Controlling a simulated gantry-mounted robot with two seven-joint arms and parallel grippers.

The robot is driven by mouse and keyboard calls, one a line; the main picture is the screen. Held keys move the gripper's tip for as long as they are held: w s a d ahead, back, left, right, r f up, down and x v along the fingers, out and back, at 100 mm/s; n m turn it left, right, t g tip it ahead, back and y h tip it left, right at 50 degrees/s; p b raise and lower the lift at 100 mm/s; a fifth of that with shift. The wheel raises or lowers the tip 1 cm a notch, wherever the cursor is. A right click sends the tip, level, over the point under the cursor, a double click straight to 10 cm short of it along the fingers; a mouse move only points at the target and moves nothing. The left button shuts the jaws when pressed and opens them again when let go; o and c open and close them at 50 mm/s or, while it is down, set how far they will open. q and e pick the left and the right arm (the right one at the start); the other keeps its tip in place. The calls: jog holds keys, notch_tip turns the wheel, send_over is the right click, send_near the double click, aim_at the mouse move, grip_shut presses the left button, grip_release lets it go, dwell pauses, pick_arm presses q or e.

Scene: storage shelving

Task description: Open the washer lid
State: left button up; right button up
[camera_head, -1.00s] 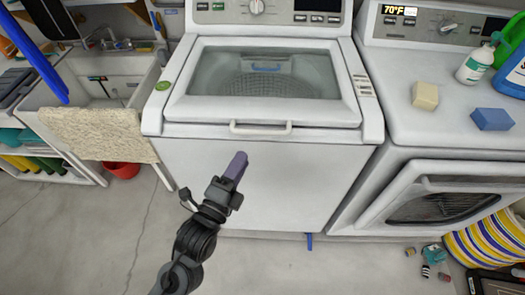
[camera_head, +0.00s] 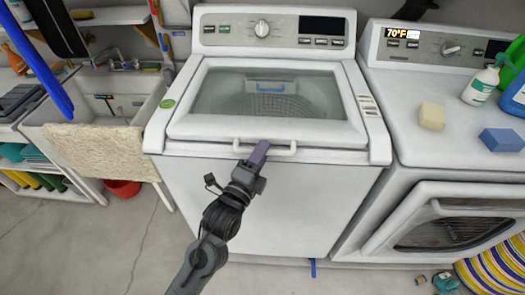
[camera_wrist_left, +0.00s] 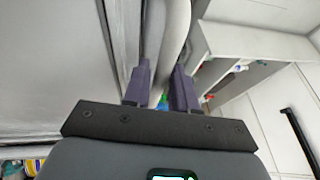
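The white washer (camera_head: 245,205) stands in the middle of the head view. Its lid (camera_head: 290,132), with a large glass window, lies shut on top. A white bar handle (camera_head: 285,152) runs along the lid's front edge. My right gripper is not in view.
A white dryer (camera_head: 425,165) stands close on the right, with a yellow sponge (camera_head: 432,116), a blue sponge (camera_head: 502,140) and bottles on top. A sink (camera_head: 125,85) with a draped towel (camera_head: 95,150) is on the left.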

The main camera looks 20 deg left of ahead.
pick_arm(q)
jog(key=shift+w+r, duration=0.1)
jog(key=shift+w, duration=0.3)
grip_shut()
